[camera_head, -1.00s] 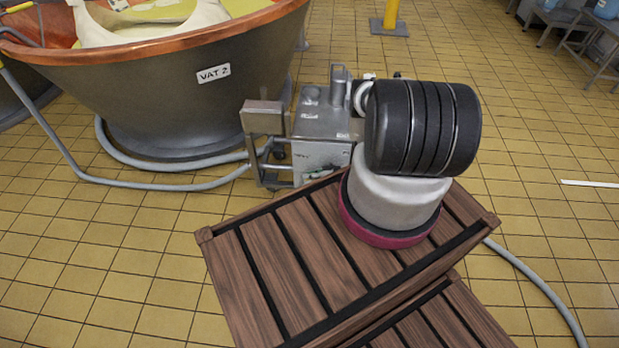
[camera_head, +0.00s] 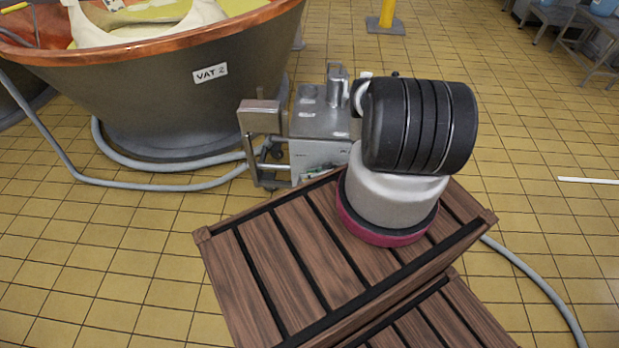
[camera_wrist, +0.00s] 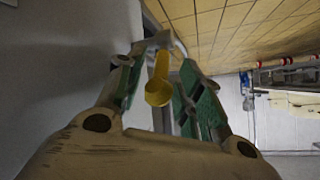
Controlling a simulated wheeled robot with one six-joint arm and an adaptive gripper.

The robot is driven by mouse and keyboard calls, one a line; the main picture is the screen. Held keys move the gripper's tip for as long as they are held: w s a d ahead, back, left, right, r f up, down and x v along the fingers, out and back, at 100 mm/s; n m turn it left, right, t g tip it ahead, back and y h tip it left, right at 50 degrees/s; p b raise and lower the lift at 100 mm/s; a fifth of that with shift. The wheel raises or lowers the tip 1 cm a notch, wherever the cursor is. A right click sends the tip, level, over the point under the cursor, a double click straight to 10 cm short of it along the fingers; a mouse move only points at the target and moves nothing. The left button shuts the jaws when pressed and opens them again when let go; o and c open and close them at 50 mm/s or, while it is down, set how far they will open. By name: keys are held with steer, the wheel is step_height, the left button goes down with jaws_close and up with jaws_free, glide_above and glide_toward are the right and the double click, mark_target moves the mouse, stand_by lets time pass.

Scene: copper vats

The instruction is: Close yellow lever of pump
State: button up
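The pump (camera_head: 322,115) is a steel box on a frame, standing beside the vat in the head view. Its yellow lever (camera_wrist: 158,92) shows in the wrist view, with a rounded end pointing toward the camera. The lever cannot be made out in the head view. My gripper (camera_wrist: 163,90) has green pads and is open. Its two fingers stand on either side of the lever, with a visible gap at least on the right. I cannot tell whether a pad touches it. My arm hides part of the pump's right side in the head view.
A large copper-rimmed vat (camera_head: 160,75) labelled VAT 2 stands at the upper left. A grey hose (camera_head: 160,184) runs over the floor from the pump, around the vat. A yellow post (camera_head: 387,14) stands behind. The tiled floor at right is mostly clear.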

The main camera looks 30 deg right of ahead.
steer(key=v, duration=1.1)
steer(key=shift+d+r, duration=0.15)
